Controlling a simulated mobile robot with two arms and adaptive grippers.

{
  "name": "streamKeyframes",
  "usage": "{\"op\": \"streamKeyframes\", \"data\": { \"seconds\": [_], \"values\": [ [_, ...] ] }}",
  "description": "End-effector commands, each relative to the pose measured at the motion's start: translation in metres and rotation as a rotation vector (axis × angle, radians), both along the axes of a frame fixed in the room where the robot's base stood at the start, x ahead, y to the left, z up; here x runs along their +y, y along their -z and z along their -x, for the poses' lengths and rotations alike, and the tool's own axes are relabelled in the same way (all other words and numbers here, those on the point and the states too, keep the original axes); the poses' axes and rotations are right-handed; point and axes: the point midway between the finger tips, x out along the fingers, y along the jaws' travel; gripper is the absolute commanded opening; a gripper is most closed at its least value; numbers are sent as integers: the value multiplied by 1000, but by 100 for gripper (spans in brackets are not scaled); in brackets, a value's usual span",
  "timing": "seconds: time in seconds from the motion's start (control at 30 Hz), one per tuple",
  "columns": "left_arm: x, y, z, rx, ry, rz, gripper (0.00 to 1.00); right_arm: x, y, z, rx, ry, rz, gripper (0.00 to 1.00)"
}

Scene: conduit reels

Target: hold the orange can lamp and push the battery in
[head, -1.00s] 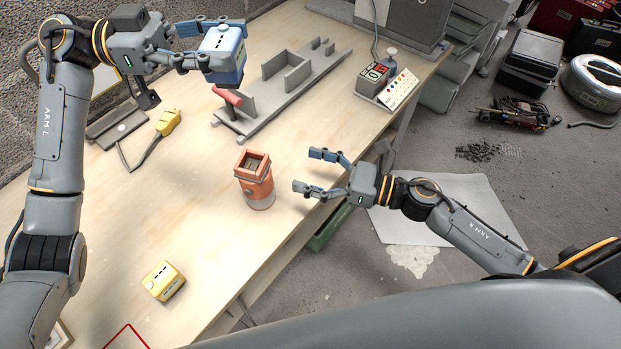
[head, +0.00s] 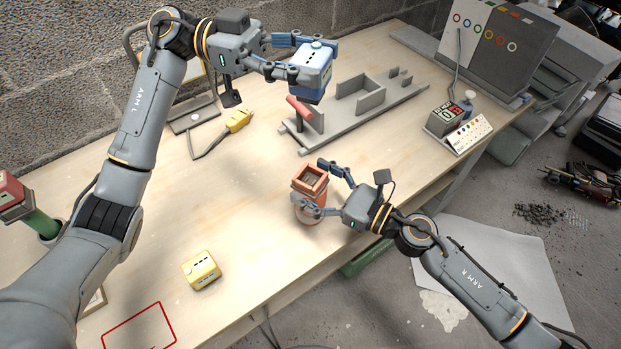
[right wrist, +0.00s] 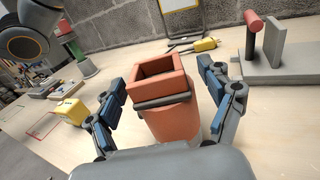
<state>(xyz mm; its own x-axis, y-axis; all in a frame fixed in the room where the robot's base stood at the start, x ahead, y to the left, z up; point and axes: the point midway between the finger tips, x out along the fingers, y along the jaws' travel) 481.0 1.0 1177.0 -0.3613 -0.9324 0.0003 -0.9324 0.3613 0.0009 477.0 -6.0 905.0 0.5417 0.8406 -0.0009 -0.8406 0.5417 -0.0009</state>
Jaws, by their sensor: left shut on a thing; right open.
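The orange can lamp (head: 311,184) stands upright on the table, its square open top facing up. In the right wrist view the lamp (right wrist: 171,110) sits between the fingers. My right gripper (head: 320,184) is open, with its fingers on either side of the lamp; the right wrist view shows a gap at the left finger. The lamp's socket floor is partly hidden.
A yellow block (head: 201,270) sits at the front left near a red outline (head: 140,328). A grey rack (head: 350,113) with a red-handled part (head: 299,107) lies behind the lamp. A counter box (head: 448,119) stands to the right. Bare table lies left of the lamp.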

Motion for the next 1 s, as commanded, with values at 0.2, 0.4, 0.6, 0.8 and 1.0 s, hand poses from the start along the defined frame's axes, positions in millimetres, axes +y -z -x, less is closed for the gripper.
{"op": "streamKeyframes", "data": {
  "seconds": [0.2,0.4,0.6,0.8,1.0],
  "values": [
    [0,-1,0,-1,0,1,16,7,0,-4,1,-1,-1,81],
    [0,-1,0,-1,0,1,16,7,0,-4,1,-1,-1,79],
    [0,-1,0,-1,0,1,16,7,0,-4,1,-1,-1,38],
    [0,-1,0,-1,0,1,16,7,0,-4,1,-1,0,14],
    [0,-1,0,-1,0,1,16,7,1,-4,2,-1,1,14]
  ]
}}
